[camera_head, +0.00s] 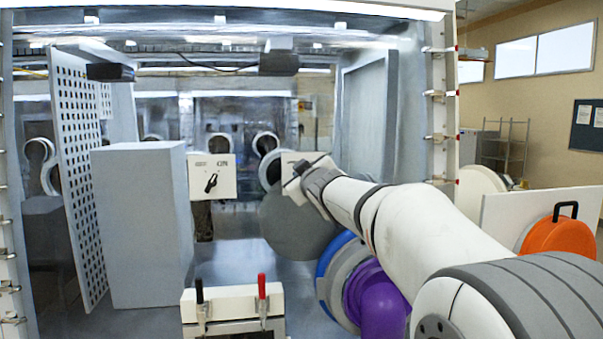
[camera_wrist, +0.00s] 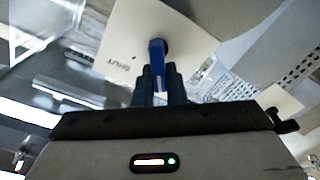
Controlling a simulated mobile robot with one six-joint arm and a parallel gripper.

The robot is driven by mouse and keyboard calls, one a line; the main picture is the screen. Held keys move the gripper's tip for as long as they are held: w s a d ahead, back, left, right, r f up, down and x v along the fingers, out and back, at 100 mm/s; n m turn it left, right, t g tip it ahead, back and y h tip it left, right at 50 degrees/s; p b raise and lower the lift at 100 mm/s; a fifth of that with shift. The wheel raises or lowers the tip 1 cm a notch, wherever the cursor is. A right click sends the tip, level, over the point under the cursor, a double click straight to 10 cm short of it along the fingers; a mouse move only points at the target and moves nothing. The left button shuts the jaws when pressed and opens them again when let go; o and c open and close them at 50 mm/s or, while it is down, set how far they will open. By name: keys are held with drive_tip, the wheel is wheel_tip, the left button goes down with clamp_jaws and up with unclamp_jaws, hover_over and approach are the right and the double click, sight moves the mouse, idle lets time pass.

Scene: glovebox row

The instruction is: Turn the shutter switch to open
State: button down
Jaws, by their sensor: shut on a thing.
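The shutter switch is a blue lever (camera_wrist: 157,52) on a white plate (camera_wrist: 125,48) in the wrist view. The plate bears the word SHUT to the left of the lever's pivot. My gripper (camera_wrist: 160,82) is shut on the lever, with one dark finger on each side of it. The lever's end shows between the fingers. In the head view, my gripper (camera_head: 298,174) is at the right-hand white panel (camera_head: 289,160), and my wrist hides most of that panel and the lever.
A second white panel with a black knob (camera_head: 212,182) is to the left. A tall grey block (camera_head: 142,225) and a perforated board (camera_head: 78,180) stand further left. A box with a black and a red lever (camera_head: 240,303) is in front. A purple port (camera_head: 380,300) lies below my arm.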

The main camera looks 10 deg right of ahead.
idle(0.3)
drive_tip(key=c, duration=1.5)
unclamp_jaws()
drive_tip(key=shift+s, duration=0.1)
drive_tip(key=s, duration=0.7)
drive_tip(key=shift+s+d, duration=0.25)
drive_tip(key=shift+s, duration=0.05)
drive_tip(key=s+f+m+g, duration=0.2)
drive_tip(key=s+f+g, duration=0.2)
drive_tip(key=s+f, duration=0.6)
drive_tip(key=s+f+m+g, duration=0.3)
drive_tip(key=s+f+g, duration=0.2)
drive_tip(key=s+f, duration=0.5)
drive_tip(key=s+f+m+g+h+b, duration=0.1)
drive_tip(key=s+f+g, duration=0.4)
drive_tip(key=s+f, duration=0.6)
drive_tip(key=shift+d+f+m, duration=0.15)
drive_tip(key=shift+f+m, duration=0.7)
drive_tip(key=shift+m, duration=0.05)
